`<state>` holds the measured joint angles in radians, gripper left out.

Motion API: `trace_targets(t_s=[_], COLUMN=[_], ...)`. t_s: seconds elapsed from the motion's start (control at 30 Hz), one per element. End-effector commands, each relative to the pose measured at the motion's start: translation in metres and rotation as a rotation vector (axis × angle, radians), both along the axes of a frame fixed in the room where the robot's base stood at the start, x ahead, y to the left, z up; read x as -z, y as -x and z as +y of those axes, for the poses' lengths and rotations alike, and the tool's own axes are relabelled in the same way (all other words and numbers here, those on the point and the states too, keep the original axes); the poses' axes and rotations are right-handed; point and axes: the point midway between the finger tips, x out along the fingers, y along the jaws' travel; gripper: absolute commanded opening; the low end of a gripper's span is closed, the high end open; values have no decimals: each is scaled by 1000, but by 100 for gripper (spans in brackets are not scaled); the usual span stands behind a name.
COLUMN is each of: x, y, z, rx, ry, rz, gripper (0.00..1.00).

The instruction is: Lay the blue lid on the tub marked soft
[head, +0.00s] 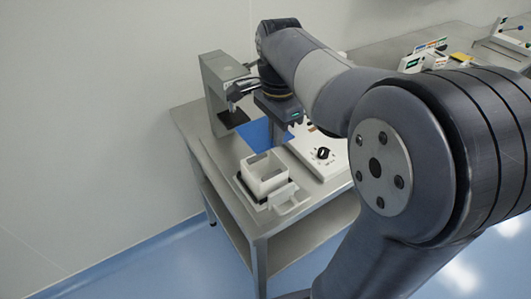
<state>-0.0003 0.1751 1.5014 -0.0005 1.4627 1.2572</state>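A flat blue piece (254,132) shows beside and behind my gripper; it could be the blue lid or a mat, and my gripper covers part of it. My gripper (276,134) points down in front of it at the back of the steel table. Its fingertips are too small and dark to tell whether they are open or hold anything. A white open-topped square tub (268,186) stands nearer the table's front edge, in a dark-rimmed holder. No marking on it is legible, so I cannot tell whether it is the one marked soft.
A grey column-shaped machine (213,78) stands at the table's back left. A white unit with a black knob (323,154) is right of the tub. A small pale tray (293,202) sits at the front edge. My arm hides much of the right side.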

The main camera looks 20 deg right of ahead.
Motion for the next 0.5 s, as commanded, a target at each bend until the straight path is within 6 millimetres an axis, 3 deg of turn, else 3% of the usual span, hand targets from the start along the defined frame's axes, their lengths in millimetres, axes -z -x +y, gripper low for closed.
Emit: trace_targets(t_s=[0.13, 0.5], x=[30, 75], y=[1, 1], z=[0, 0], rx=[0, 0], ry=[0, 0], rz=[6, 5], gripper=[0, 0])
